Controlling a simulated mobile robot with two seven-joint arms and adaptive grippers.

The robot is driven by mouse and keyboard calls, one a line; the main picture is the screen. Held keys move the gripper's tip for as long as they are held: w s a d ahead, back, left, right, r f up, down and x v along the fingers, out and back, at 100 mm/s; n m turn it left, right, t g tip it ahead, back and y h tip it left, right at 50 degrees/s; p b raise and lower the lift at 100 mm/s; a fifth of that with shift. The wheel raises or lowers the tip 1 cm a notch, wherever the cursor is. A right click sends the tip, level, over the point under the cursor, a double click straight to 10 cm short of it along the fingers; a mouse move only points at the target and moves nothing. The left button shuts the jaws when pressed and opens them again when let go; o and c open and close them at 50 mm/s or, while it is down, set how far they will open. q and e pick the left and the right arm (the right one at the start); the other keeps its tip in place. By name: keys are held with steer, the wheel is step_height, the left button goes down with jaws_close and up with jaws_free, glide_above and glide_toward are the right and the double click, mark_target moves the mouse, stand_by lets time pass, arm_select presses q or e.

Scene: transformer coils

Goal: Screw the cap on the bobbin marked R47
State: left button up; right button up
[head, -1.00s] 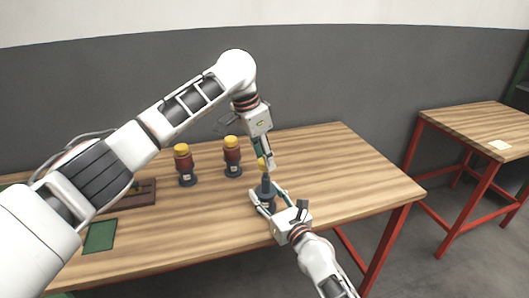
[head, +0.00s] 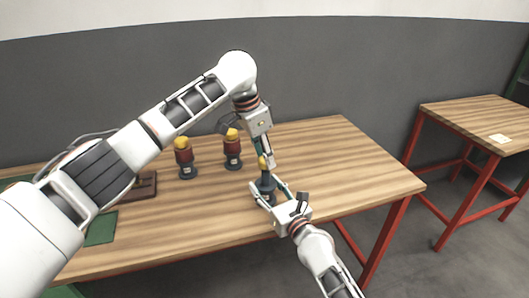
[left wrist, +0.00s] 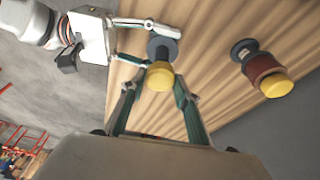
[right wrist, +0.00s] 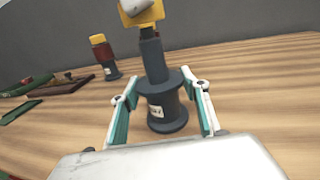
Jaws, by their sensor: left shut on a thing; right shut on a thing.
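A dark bobbin (head: 267,184) without winding stands upright near the table's front edge. It also shows in the right wrist view (right wrist: 165,105), with a white label too small to read. My right gripper (head: 268,192) is shut around its lower body from the front. My left gripper (head: 266,163) is shut on a yellow cap (left wrist: 160,76), held at the top of the bobbin's post. In the right wrist view the cap (right wrist: 140,14) sits at the post's top, a little left of its axis. I cannot tell whether the threads engage.
Two wound red-brown bobbins with yellow caps stand behind, at left (head: 185,158) and middle (head: 232,150). A brown wooden fixture (head: 143,186) and a green mat (head: 101,228) lie at the left. The table's right part (head: 350,170) is clear. A second table (head: 480,122) stands at far right.

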arm_select(q)
steer(key=shift+f, duration=0.55)
stand_by(0.5)
arm_select(e)
jaws_close()
arm_select(q)
steer(key=m, duration=0.3)
steer(key=m+g, duration=0.1)
steer(key=shift+w+r+m, duration=0.15)
steer(key=shift+w+m, duration=0.15)
steer(key=shift+m, duration=0.1)
steer(key=shift+s+a+m+g, duration=0.15)
steer(key=shift+m+g, duration=0.25)
steer(key=shift+m, duration=0.6)
steer(key=o, duration=0.9)
steer(key=shift+o, duration=0.2)
